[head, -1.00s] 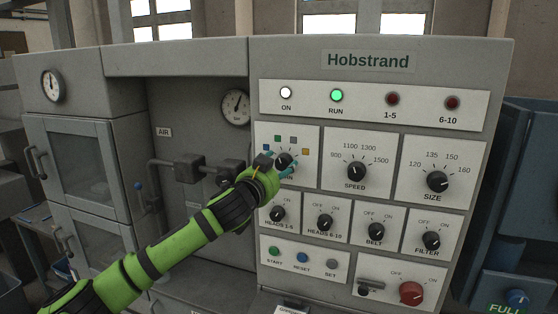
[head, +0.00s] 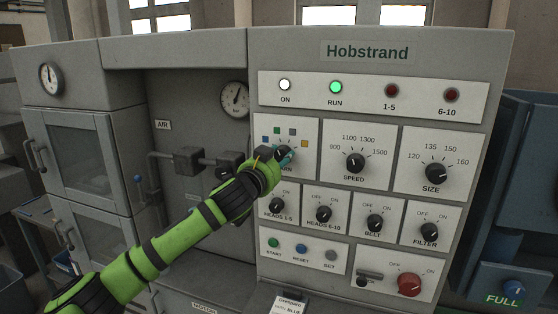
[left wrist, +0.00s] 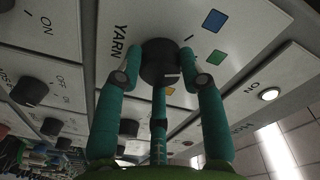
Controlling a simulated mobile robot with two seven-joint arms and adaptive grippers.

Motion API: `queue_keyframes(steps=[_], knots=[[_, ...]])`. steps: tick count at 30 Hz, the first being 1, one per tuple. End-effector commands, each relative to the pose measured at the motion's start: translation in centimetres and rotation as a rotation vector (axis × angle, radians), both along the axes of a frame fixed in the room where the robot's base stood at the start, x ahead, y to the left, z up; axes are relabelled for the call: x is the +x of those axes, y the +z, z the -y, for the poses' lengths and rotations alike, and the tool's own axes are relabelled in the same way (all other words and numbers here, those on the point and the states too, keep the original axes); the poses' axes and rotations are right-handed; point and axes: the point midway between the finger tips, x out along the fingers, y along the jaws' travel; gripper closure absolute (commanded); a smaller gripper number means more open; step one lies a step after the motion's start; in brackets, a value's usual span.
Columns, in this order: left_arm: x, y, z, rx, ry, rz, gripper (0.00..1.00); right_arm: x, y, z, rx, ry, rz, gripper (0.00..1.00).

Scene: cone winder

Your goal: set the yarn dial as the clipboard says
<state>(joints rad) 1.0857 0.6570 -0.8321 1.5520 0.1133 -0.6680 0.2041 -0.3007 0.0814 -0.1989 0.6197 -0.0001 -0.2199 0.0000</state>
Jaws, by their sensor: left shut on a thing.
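The yarn dial (head: 284,151) is a black knob on the upper left panel, with blue, green, grey-blue and orange squares around it. It also shows in the left wrist view (left wrist: 158,60). My left gripper (head: 282,160) is shut on this dial; its teal fingers (left wrist: 162,66) stand on both sides of the knob. The dial's white mark faces right in the wrist view, about toward the green square or just below it; I cannot tell exactly. My right gripper is out of view.
The speed dial (head: 355,163) and size dial (head: 433,173) are right of the yarn dial. The heads 1-5 knob (head: 277,205) is close below my gripper. The ON lamp (head: 285,85) is white and the RUN lamp (head: 336,87) is green.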

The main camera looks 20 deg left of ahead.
Motion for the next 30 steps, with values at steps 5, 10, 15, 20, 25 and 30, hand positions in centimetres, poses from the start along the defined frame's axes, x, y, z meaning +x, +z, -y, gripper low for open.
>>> queue_keyframes(steps=[5,10,15,20,25,30], knots=[[0.0,-0.8,0.0,-0.107,0.003,-0.011,0.93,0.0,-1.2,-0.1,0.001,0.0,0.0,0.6],[0.1,-1.0,0.0,-0.245,0.003,-0.018,0.93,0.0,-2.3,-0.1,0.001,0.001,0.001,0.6],[0.1,-1.0,0.1,-0.383,0.003,-0.025,0.94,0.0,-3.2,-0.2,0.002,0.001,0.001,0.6],[0.1,-1.0,0.2,-0.494,0.003,-0.031,0.93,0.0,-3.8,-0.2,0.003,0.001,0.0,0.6],[0.1,-1.1,0.2,-0.582,0.004,-0.036,0.93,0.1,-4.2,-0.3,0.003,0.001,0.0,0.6],[0.1,-1.1,0.3,-0.634,0.006,-0.04,0.93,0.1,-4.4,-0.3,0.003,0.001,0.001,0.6]])
